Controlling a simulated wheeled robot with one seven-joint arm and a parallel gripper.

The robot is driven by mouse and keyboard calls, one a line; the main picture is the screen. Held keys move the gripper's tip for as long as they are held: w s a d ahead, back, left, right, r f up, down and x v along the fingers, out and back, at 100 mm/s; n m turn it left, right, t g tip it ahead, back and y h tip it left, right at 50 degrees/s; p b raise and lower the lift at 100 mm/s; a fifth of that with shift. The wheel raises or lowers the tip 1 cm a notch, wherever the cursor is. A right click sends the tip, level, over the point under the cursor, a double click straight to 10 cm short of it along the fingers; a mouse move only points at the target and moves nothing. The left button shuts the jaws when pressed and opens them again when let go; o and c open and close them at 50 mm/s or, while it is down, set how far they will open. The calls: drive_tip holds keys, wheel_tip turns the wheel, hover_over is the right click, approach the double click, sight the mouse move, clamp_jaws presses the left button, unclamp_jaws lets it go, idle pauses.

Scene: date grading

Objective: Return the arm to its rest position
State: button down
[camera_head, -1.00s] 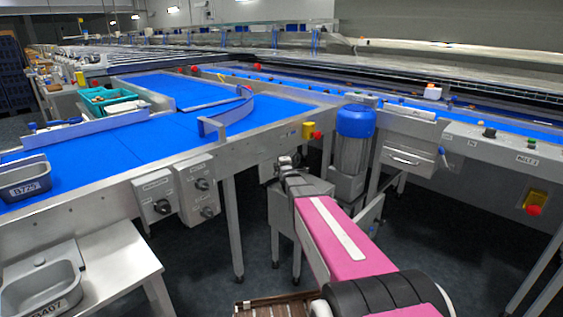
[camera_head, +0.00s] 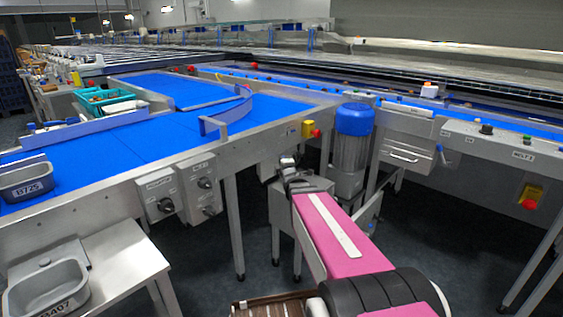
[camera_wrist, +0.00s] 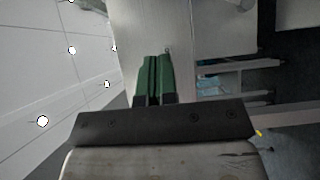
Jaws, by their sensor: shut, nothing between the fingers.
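My arm, with a pink upper link, reaches forward from the bottom of the head view into the gap between the conveyor frames. My gripper shows in the wrist view (camera_wrist: 153,80), its two green fingers pressed together with nothing between them. In the head view the end of the arm is small and dark, and the fingers cannot be made out there. In the wrist view a pale grey surface lies beyond the fingertips, with no object at them.
A blue conveyor belt (camera_head: 120,150) runs on the left, carrying a grey bin (camera_head: 27,181). Another grey bin (camera_head: 48,290) sits on a low steel stand (camera_head: 125,262). A blue-capped motor (camera_head: 353,120) stands close beyond the arm. Dark floor (camera_head: 430,250) is open on the right.

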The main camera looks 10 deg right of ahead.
idle(0.3)
drive_tip(key=s+f+m+g+h, duration=0.1)
drive_tip(key=s+f+m+g, duration=1.2)
drive_tip(key=s+f, duration=0.3)
drive_tip(key=s+a+f+m+g, duration=0.2)
drive_tip(key=s+m+g, duration=0.3)
drive_tip(key=s, duration=0.4)
drive_tip(key=shift+a+f+y, duration=0.2)
drive_tip(key=shift+f+y, duration=0.1)
drive_tip(key=shift+f, duration=0.35)
drive_tip(key=shift+s, duration=0.1)
